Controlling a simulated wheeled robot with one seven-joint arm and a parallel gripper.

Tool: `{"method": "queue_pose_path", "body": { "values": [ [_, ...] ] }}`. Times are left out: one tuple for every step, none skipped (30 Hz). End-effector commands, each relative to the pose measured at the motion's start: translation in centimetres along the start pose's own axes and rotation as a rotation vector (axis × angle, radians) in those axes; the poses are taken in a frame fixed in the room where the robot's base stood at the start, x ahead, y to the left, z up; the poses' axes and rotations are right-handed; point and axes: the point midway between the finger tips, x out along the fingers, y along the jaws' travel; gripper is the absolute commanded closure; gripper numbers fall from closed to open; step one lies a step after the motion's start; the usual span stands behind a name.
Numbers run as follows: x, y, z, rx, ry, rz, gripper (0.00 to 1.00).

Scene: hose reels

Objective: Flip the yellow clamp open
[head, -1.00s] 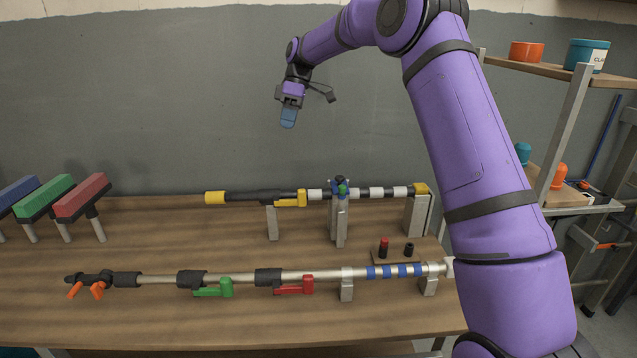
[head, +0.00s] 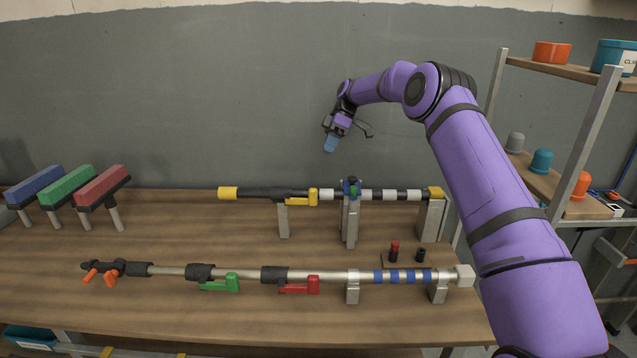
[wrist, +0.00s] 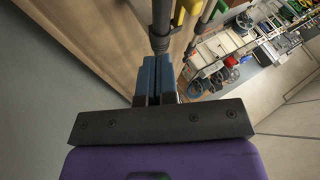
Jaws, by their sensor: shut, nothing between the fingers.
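The yellow clamp (head: 300,197) sits on the black section of the back pole (head: 262,194), which rests on grey stands above the wooden table. In the head view its lever lies along the pole. My gripper (head: 329,146) hangs in the air above and behind the back pole, to the right of the clamp, and is apart from it. In the wrist view my blue fingers (wrist: 157,75) are together with nothing between them. A yellow part (wrist: 186,10) shows at the top of that view beside a dark pole; I cannot tell whether it is the clamp.
A front silver pole (head: 340,276) carries a green lever (head: 220,284) and a red lever (head: 302,286). Blue, green and red blocks (head: 102,186) on posts stand at the left. Shelves with pots (head: 552,52) are at the right. The table (head: 150,315) is clear in front.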

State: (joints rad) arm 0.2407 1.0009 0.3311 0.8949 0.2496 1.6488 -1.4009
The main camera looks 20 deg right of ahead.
Motion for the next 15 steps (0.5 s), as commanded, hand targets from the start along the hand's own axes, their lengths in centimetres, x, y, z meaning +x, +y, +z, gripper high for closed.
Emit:
{"method": "queue_pose_path", "body": {
  "values": [
    [0.0, 0.0, 0.0, 0.000, 0.000, 0.000, 1.00],
    [0.0, 0.0, 0.0, 0.000, 0.000, 0.000, 1.00],
    [0.1, 0.0, 0.0, 0.000, 0.000, 0.000, 1.00],
    [0.2, 0.0, 0.0, 0.001, 0.000, -0.001, 1.00],
    [0.3, 0.0, 0.0, 0.001, -0.001, -0.001, 1.00],
    [0.6, 0.0, 0.0, 0.001, -0.001, 0.000, 1.00],
    [0.9, 0.0, 0.0, 0.001, -0.001, 0.000, 1.00],
    [1.2, 0.0, 0.0, 0.001, -0.001, -0.001, 1.00],
    [1.7, -0.1, 0.0, 0.001, -0.001, -0.002, 1.00],
    [2.2, -0.1, 0.0, 0.001, -0.001, -0.001, 1.00],
    [2.7, -0.1, 0.0, 0.001, -0.001, -0.002, 1.00],
    [3.4, -0.1, 0.0, 0.001, -0.001, -0.002, 1.00],
    [4.0, -0.1, 0.0, 0.001, -0.001, -0.003, 1.00],
    [4.6, -0.1, 0.0, 0.001, -0.001, -0.003, 1.00],
    [5.3, -0.1, 0.0, 0.001, -0.001, -0.003, 1.00]
  ]
}}
